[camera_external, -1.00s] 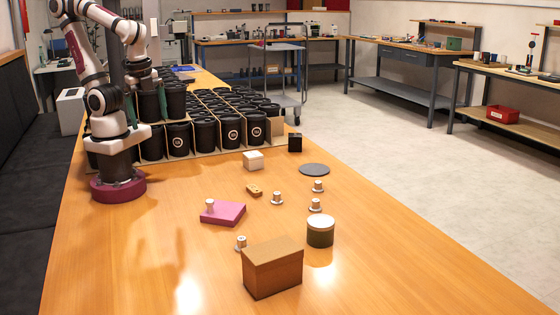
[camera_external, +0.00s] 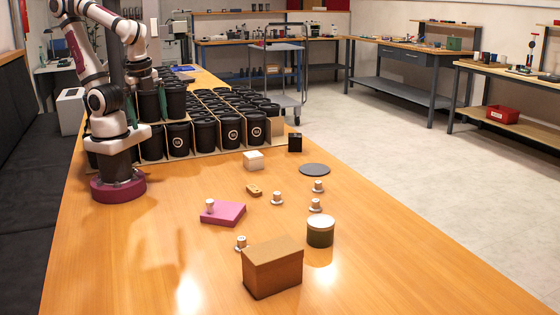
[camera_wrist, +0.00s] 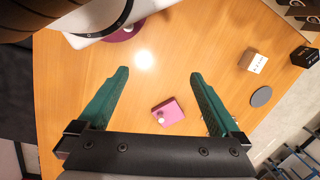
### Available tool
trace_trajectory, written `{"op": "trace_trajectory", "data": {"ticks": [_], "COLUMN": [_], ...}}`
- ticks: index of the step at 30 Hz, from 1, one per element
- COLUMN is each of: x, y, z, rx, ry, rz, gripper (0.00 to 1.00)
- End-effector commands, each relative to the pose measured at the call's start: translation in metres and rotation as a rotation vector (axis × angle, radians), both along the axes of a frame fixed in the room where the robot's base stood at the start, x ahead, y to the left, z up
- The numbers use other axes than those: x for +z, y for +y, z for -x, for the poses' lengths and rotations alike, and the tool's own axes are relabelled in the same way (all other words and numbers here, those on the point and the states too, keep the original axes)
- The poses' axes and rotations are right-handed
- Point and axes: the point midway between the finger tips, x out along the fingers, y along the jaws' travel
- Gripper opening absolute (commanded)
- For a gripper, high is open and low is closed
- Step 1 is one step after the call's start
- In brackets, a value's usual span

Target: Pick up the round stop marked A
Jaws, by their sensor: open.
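Several small pale round stops with wider bases stand on the table in the external view. One stop (camera_external: 210,205) is on a pink block (camera_external: 230,213); others are a front stop (camera_external: 241,243), a middle stop (camera_external: 277,198), a right stop (camera_external: 316,205) and a far-right stop (camera_external: 318,186). I cannot read a letter A on any of them. My gripper (camera_wrist: 158,75) has its green fingers wide apart and empty, high above the table. In the wrist view the pink block (camera_wrist: 167,109) with a stop (camera_wrist: 161,121) shows between the fingers, below them.
A brown box (camera_external: 272,268), a white-lidded dark jar (camera_external: 320,232), a cream box (camera_external: 253,160), a black cube (camera_external: 295,142), a grey disc (camera_external: 314,169) and a small wooden piece (camera_external: 254,190) stand around. Black lidded cups (camera_external: 205,133) crowd the table behind. The left front is clear.

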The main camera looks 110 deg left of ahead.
Motion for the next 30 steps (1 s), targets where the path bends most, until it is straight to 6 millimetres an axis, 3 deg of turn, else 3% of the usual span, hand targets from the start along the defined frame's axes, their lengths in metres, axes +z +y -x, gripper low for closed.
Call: {"op": "trace_trajectory", "data": {"ticks": [1, 6, 14, 17, 20, 23, 24, 26, 27, 30], "x": [0.000, 0.000, 0.000, -0.003, -0.011, -0.024, -0.032, -0.050, -0.065, -0.108], "y": [0.000, 0.000, -0.001, -0.014, -0.040, -0.037, -0.021, 0.019, 0.054, 0.146], "z": [0.000, 0.000, 0.000, -0.011, -0.056, -0.140, -0.176, -0.226, -0.252, -0.286], "rx": [0.000, 0.000, 0.006, 0.168, 0.613, 1.208, 1.449, 1.803, 2.023, 2.476], "ry": [0.000, 0.000, 0.001, 0.042, 0.134, 0.229, 0.267, 0.320, 0.353, 0.419], "rz": [0.000, 0.000, 0.004, 0.101, 0.350, 0.657, 0.782, 0.968, 1.090, 1.371], "gripper": [0.91, 0.62, 0.62, 0.62, 0.62, 0.62, 0.62, 0.62, 0.62, 0.62]}}
